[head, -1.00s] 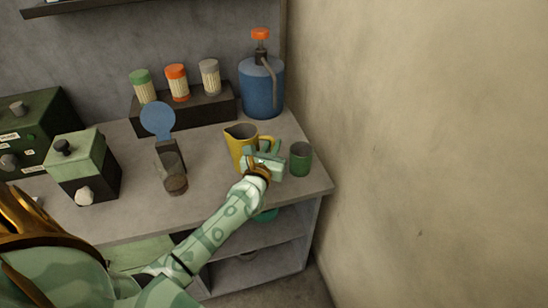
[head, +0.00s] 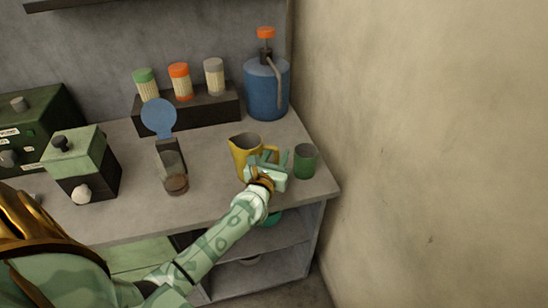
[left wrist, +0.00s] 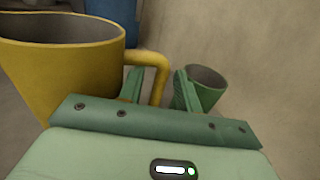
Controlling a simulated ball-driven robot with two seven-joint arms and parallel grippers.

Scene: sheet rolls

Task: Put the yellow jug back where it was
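The yellow jug (head: 243,152) stands upright on the grey counter, left of the green cup (head: 305,161). In the left wrist view the jug (left wrist: 55,75) fills the left side, with its handle pointing right. My left gripper (head: 276,159) is at the handle side of the jug, between jug and cup. In the left wrist view its two fingers (left wrist: 158,88) are apart, with the handle seen between them and a gap showing beside it. The green cup (left wrist: 200,88) is beyond the right finger. My right gripper is not in view.
A blue pump bottle (head: 266,90) stands at the back right corner. A dark rack (head: 200,110) with several capped jars is along the wall. A glass jar (head: 175,178) stands left of the jug. The wall bounds the right side.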

